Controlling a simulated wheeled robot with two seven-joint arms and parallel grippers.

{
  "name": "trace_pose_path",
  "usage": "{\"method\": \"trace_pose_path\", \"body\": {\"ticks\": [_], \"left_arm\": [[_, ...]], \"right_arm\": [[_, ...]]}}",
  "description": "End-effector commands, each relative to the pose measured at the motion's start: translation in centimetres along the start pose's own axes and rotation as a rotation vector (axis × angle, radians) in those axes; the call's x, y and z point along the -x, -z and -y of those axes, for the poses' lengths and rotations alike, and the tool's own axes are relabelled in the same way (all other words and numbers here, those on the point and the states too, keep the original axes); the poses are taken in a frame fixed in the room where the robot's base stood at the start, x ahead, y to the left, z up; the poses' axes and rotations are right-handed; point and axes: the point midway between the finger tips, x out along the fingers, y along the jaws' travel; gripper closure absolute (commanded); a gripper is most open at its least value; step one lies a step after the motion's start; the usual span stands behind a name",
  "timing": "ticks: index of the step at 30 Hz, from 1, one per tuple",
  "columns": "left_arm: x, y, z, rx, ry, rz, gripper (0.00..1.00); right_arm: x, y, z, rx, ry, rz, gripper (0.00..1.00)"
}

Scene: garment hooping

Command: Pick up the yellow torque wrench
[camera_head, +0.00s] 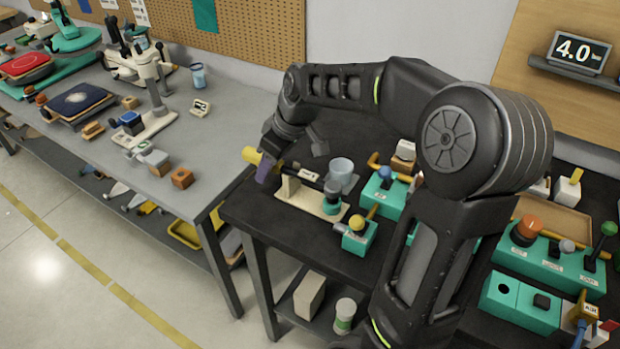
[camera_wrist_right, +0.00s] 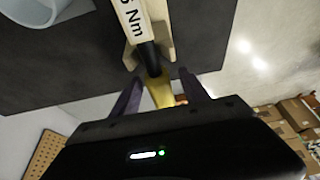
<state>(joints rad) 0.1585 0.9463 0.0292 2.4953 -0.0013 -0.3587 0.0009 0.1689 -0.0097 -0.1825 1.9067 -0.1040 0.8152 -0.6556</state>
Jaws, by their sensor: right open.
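The yellow torque wrench has a yellow handle (camera_head: 250,155) that sticks out past the left end of a pale wooden stand (camera_head: 307,201). In the right wrist view its yellow handle (camera_wrist_right: 160,93) and dark shaft (camera_wrist_right: 150,58) show, with the shaft running into the stand. My right gripper (camera_head: 267,166) is at the handle. In the wrist view its two dark purple fingers (camera_wrist_right: 161,76) are open, one on each side of the handle, with gaps visible. My left gripper is not in view.
A light cup (camera_head: 341,172) stands behind the stand, and a teal box with a yellow knob (camera_head: 357,236) stands in front. More teal fixtures (camera_head: 384,190) crowd the dark table (camera_head: 240,208) on the right. A gap separates it from the grey table (camera_head: 226,120).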

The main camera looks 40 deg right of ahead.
Motion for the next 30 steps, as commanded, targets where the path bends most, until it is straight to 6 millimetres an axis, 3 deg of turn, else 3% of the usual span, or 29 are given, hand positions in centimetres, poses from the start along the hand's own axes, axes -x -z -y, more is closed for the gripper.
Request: {"method": "trace_pose_path", "body": {"ticks": [11, 30], "left_arm": [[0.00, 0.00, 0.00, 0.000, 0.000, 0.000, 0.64], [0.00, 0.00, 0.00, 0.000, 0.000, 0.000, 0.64]], "right_arm": [[0.04, 0.01, 0.00, 0.000, 0.000, 0.000, 0.47], [0.04, 0.01, 0.00, 0.000, 0.000, 0.000, 1.00]]}}
